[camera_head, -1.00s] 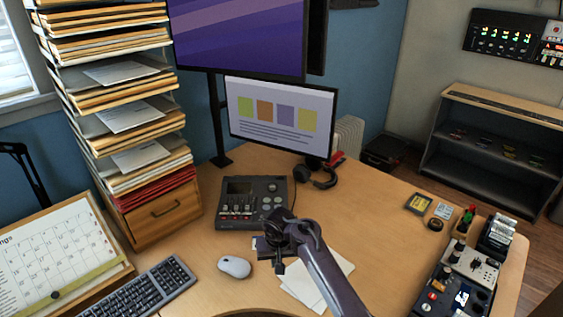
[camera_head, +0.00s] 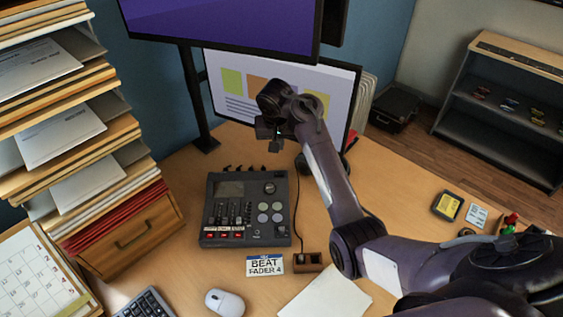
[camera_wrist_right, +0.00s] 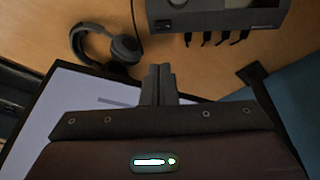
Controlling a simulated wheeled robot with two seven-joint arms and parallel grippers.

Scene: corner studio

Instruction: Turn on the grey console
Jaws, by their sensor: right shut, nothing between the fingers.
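The grey console (camera_head: 218,222) lies on the desk in the head view, left of centre. It has a dark greenish screen, sliders, round knobs and red buttons along its front edge. Its back edge with several plugs shows at the top right of the right wrist view (camera_wrist_right: 222,18). My right gripper (camera_head: 275,146) is raised above and behind the console, in front of the lower monitor. Its fingers (camera_wrist_right: 158,82) are shut together with nothing between them, apart from the console. My left gripper is not in view.
A card reading "BEAT FADER 4" (camera_head: 265,265) and a small brown box (camera_head: 308,262) with a cable lie in front of the console. Headphones (camera_wrist_right: 108,45) lie by the monitor (camera_head: 232,90). A mouse (camera_head: 225,302) and paper (camera_head: 328,298) are nearer. Paper trays (camera_head: 75,130) stand left.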

